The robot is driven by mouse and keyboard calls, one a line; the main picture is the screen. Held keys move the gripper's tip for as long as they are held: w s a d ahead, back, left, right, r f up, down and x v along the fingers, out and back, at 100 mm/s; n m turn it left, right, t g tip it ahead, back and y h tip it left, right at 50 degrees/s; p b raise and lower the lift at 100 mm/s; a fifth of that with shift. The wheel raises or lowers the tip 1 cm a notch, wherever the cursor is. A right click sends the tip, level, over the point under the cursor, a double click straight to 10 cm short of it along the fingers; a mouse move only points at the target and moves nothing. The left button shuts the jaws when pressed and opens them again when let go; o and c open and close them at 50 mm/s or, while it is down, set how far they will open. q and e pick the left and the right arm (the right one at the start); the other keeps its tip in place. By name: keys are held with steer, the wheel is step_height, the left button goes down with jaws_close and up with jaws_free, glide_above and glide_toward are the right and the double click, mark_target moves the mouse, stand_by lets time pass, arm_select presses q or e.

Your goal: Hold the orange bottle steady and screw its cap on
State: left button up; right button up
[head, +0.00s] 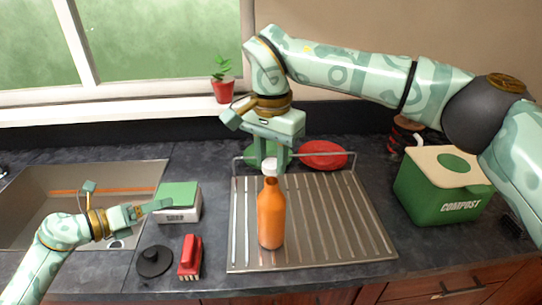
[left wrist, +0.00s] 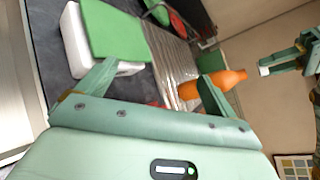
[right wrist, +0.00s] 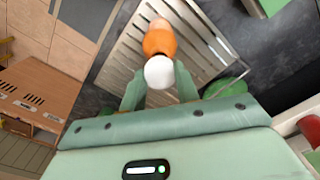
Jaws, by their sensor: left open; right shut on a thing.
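The orange bottle (head: 271,218) stands upright on the ribbed metal drainboard (head: 340,225). My right gripper (head: 271,163) is shut on the white cap (head: 270,168) above the bottle's neck. In the left wrist view the cap (left wrist: 264,71) is a little apart from the mouth of the bottle (left wrist: 226,80). In the right wrist view the cap (right wrist: 159,73) sits between the fingers and hides part of the bottle (right wrist: 160,42). My left gripper (head: 152,209) is open and empty, left of the bottle and near the green-topped white box (head: 180,216).
A red brush (head: 190,257) and a black round plug (head: 154,261) lie left of the drainboard. The sink (head: 40,195) is at the left. A green compost bin (head: 440,190) stands at the right. A red dish (head: 323,154) is behind the drainboard.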

arm_select(q)
steer(key=s+d+m+g+h, duration=0.1)
steer(key=d+m+g, duration=0.3)
steer(key=d, duration=0.6)
steer(key=m+g, duration=0.2)
steer(key=m, duration=0.6)
glide_toward(259, 230)
steer(key=shift+w+d+f+y, duration=0.2)
steer(key=shift+w+d, duration=0.15)
steer(key=shift+d, duration=0.15)
steer(key=shift+w+d+f+y, duration=0.1)
steer(key=shift+w+d+f, duration=0.15)
steer(key=shift+d, duration=0.3)
steer(key=shift+d+f+m, duration=0.1)
steer(key=shift+d+m, duration=0.2)
steer(key=shift+m, duration=0.1)
steer(key=x, duration=0.9)
steer(key=shift+d+f, duration=0.2)
steer(key=shift+f, duration=0.05)
steer(key=c, duration=1)
